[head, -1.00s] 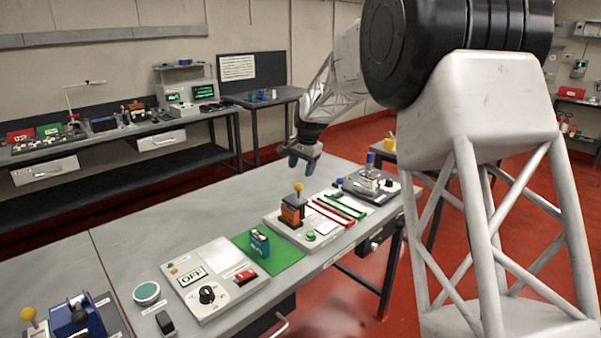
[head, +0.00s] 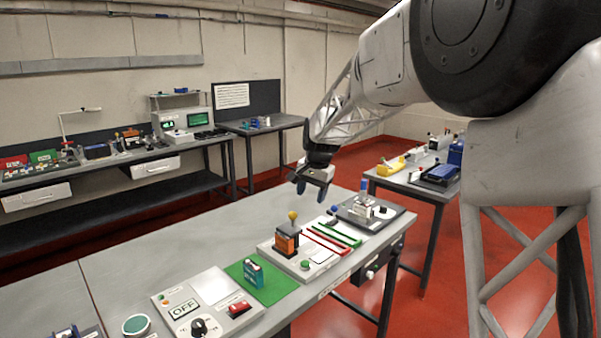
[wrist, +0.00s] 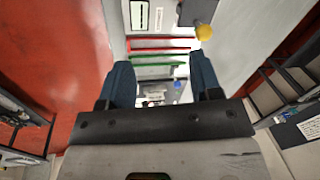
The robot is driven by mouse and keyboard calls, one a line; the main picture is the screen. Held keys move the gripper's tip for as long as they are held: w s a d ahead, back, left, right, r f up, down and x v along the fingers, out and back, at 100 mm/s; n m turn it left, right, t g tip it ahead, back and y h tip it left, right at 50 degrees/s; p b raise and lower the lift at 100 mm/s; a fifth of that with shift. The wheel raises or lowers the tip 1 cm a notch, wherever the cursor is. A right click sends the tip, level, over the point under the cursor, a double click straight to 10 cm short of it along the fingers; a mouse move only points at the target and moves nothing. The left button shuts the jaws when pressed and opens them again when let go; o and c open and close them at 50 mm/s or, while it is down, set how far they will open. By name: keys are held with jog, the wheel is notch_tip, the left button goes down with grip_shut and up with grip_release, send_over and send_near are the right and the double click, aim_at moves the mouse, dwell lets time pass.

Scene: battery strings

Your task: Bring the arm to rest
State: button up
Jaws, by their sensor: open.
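My gripper (head: 311,184) hangs in the air above the far part of the workbench (head: 215,235) in the head view, apart from everything on it. In the wrist view its two blue fingers (wrist: 163,85) stand wide apart with nothing between them. Below and past the fingers, the red strip (wrist: 160,43) and green strip (wrist: 158,60) on the bench show in the wrist view.
On the bench are an orange-black device with a yellow knob (head: 288,238), a teal battery-like block (head: 253,272) on a green mat (head: 280,288), and an OFF panel (head: 183,308). A dark tray (head: 376,213) sits at the far end. Another table (head: 410,182) stands behind.

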jog(key=s+d+r+n, duration=0.1)
jog(key=s+d+r, duration=0.15)
jog(key=s, duration=0.45)
jog(key=s+d+r, duration=0.1)
jog(key=s+d, duration=0.2)
jog(key=s, duration=0.3)
jog(key=s+d+f+n, duration=0.1)
jog(key=s+d+f, duration=0.1)
jog(key=s, duration=1)
jog(key=s+d+f+n+h, duration=0.1)
jog(key=s+d, duration=0.3)
jog(key=s, duration=0.9)
jog(key=s+d+f+n+t, duration=0.1)
jog(key=s+d+f+n, duration=0.1)
jog(key=s, duration=1)
jog(key=shift+s+d+f+h, duration=0.3)
jog(key=shift+d+f+h, duration=0.1)
jog(key=shift+d+f, duration=0.45)
